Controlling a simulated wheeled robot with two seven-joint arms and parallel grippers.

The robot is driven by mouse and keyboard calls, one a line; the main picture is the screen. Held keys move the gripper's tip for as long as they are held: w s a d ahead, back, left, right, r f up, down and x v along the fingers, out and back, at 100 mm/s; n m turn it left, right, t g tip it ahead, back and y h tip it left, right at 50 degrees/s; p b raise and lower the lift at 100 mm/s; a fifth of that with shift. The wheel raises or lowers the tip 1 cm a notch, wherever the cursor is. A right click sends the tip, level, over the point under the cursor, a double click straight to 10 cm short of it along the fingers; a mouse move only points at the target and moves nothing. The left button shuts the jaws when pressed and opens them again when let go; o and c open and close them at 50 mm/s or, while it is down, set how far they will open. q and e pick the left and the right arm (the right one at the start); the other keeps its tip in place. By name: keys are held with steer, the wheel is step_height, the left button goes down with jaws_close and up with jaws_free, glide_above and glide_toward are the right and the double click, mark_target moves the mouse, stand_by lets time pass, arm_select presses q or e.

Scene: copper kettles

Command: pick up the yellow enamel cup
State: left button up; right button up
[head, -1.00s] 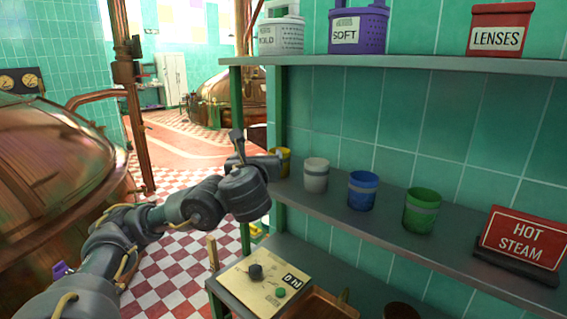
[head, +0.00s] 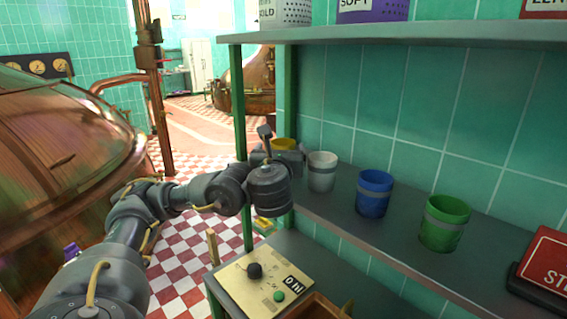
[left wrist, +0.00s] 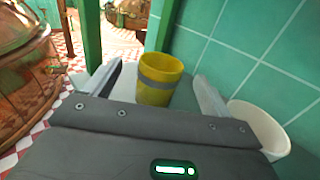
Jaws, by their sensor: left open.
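The yellow enamel cup (left wrist: 158,80) has a grey band and stands upright on the middle shelf (head: 330,205). In the left wrist view it sits between the two spread fingers of my left gripper (left wrist: 157,85), with a gap visible on each side. In the head view only the top of the yellow cup (head: 284,144) shows, behind my left gripper (head: 276,150). My left gripper is open and empty at the left end of the shelf. My right gripper is in neither view.
A white cup (head: 322,171) stands close to the right of my left gripper, also in the left wrist view (left wrist: 258,130). A blue cup (head: 374,193) and a green cup (head: 444,222) stand farther right. A green shelf post (head: 238,110) rises on the left. A control panel (head: 262,283) lies below.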

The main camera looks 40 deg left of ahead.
mark_target(277, 143)
arm_select(q)
steer(key=f, duration=0.3)
steer(key=shift+w+a+f+b, duration=0.1)
steer(key=shift+w+f+b, duration=0.2)
steer(key=shift+b, duration=0.05)
steer(key=shift+w+a+r, duration=0.3)
steer(key=shift+w+a, duration=0.05)
steer(key=shift+w, duration=0.05)
steer(key=shift+w+a+f, duration=0.15)
steer(key=shift+w+a, duration=0.2)
steer(key=shift+w, duration=0.15)
steer(key=shift+x, duration=2.5)
steer(key=shift+s+d, duration=0.1)
steer(key=shift+c, duration=0.8)
steer(key=c, duration=0.9)
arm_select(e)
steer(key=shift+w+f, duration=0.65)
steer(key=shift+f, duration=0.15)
